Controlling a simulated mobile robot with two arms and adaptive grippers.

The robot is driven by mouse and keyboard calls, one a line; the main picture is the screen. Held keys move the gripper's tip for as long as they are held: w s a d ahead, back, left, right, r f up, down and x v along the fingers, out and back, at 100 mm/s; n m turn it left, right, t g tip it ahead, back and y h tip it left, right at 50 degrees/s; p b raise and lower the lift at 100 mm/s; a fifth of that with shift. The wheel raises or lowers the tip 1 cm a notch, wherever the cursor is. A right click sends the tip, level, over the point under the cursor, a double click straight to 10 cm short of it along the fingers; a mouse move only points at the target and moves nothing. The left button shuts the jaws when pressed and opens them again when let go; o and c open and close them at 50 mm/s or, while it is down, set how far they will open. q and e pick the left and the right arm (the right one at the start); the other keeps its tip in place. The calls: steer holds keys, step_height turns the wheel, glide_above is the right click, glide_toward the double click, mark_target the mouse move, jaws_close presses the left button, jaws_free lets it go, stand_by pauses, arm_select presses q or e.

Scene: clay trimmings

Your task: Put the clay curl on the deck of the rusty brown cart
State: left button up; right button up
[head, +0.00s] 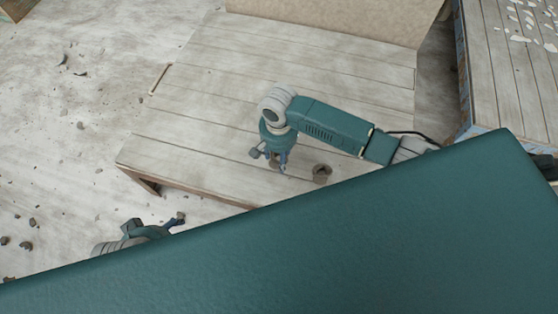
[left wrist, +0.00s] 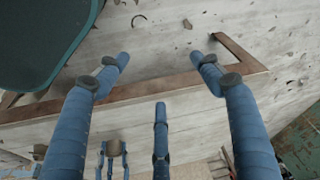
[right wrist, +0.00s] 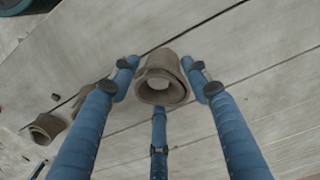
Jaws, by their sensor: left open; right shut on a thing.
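The clay curl (right wrist: 162,82), a rolled brown-grey strip, is between the fingers of my right gripper (right wrist: 160,85), which is shut on it. In the head view the right gripper (head: 272,160) points down over the planked deck (head: 215,125) of the rusty brown cart, near its front edge; fingers partly hide the curl (head: 274,162). I cannot tell whether the curl touches the deck. My left gripper (left wrist: 161,65) is open and empty near the cart's brown front rim (left wrist: 150,88). In the head view it shows low at the left (head: 172,221).
A second curled clay piece (head: 321,173) lies on the deck right of the right gripper; it also shows in the right wrist view (right wrist: 42,129). A blue-edged cart (head: 510,80) with pale scraps stands at the right. Dark crumbs litter the floor (head: 70,150). The deck's left part is clear.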

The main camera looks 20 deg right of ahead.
arm_select(q)
steer(key=shift+b+v, duration=0.4)
steer(key=shift+v, duration=1.2)
arm_select(e)
steer(key=shift+f, duration=1.5)
steer(key=shift+f, duration=0.1)
steer(key=o, duration=1.2)
steer(key=shift+r, duration=0.45)
step_height(320, 180, up, 11)
steer(key=p, duration=0.4)
steer(key=shift+f, duration=0.2)
arm_select(q)
step_height(320, 180, down, 14)
steer(key=shift+w+g, duration=0.3)
steer(key=shift+w, duration=0.05)
arm_select(e)
steer(key=shift+r, duration=0.4)
arm_select(q)
steer(key=shift+d, duration=0.15)
